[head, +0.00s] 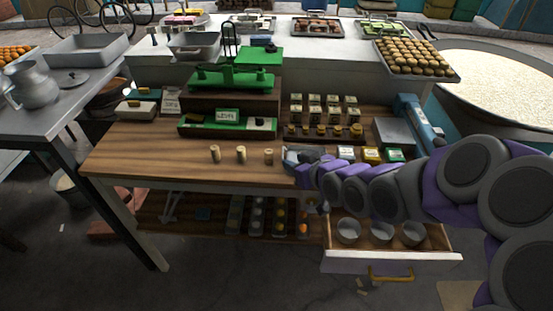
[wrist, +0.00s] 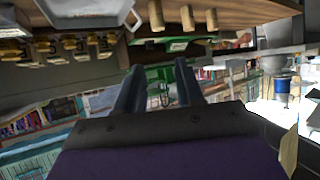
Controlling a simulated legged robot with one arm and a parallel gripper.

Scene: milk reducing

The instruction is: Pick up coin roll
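Three small tan coin rolls stand upright in a row on the wooden table: the left roll (head: 215,154), the middle roll (head: 241,154) and the right roll (head: 268,157). My gripper (head: 290,157) is just right of the right roll, close to the table's front edge. In the wrist view, which looks upside down, my gripper (wrist: 160,75) has its two fingers apart with nothing between them. The rolls show above the fingers there, the nearest ones at the top (wrist: 157,15), (wrist: 187,18) and (wrist: 211,19), outside the finger gap.
A green scale (head: 232,80) stands behind the rolls, with a green-fronted tray (head: 228,128) at its foot. Several brass weights (head: 322,131) are behind my gripper. An open drawer (head: 390,262) with metal cups juts out below my arm. The table's left front is clear.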

